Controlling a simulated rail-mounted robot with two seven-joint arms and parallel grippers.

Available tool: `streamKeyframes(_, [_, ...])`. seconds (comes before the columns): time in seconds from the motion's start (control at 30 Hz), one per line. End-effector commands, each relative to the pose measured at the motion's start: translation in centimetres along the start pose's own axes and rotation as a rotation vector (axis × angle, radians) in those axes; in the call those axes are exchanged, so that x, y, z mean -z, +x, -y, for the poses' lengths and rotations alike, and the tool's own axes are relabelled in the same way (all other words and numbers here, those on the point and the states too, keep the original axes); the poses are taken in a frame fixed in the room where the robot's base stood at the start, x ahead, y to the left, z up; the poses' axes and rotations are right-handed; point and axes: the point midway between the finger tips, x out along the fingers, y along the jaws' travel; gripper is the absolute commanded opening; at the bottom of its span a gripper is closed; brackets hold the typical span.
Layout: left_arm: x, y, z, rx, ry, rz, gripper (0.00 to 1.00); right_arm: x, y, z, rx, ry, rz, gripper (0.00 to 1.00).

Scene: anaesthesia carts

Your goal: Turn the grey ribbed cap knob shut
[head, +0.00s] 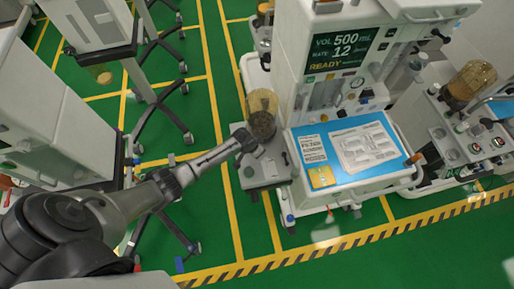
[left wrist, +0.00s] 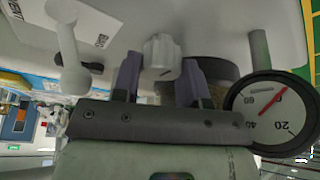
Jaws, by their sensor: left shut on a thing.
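The grey ribbed cap knob (left wrist: 162,52) shows in the left wrist view, on the pale underside or face of a cart unit. My left gripper (left wrist: 160,68) has one purple finger on each side of it and is shut on it. In the head view my left gripper (head: 243,138) reaches the grey unit (head: 265,168) on the left side of the middle cart, beside a canister with a clear amber dome (head: 262,106). The knob cannot be made out there. My right gripper is in neither view.
A round gauge (left wrist: 277,113) with a red needle sits close right of the gripper. A white lever-like part (left wrist: 68,45) hangs at its left. The middle cart has a blue tray (head: 318,183); another cart (head: 470,140) stands right.

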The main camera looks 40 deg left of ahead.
Motion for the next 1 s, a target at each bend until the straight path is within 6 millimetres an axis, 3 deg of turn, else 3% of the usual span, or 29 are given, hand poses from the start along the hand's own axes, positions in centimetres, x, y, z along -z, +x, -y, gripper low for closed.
streamKeyframes(0.67, [-0.05,0.06,0.07,-0.021,0.054,0.001,0.16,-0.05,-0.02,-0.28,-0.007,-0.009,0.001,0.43])
streamKeyframes(0.7, [-0.05,0.06,0.07,-0.021,0.054,0.001,0.42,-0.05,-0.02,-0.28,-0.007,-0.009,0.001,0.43])
streamKeyframes(0.93, [-0.03,0.04,0.05,-0.022,0.054,0.001,0.64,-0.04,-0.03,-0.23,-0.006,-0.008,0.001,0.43])
streamKeyframes(1.0, [-0.02,0.03,0.04,-0.022,0.054,0.001,0.64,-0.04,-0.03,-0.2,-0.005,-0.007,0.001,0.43])
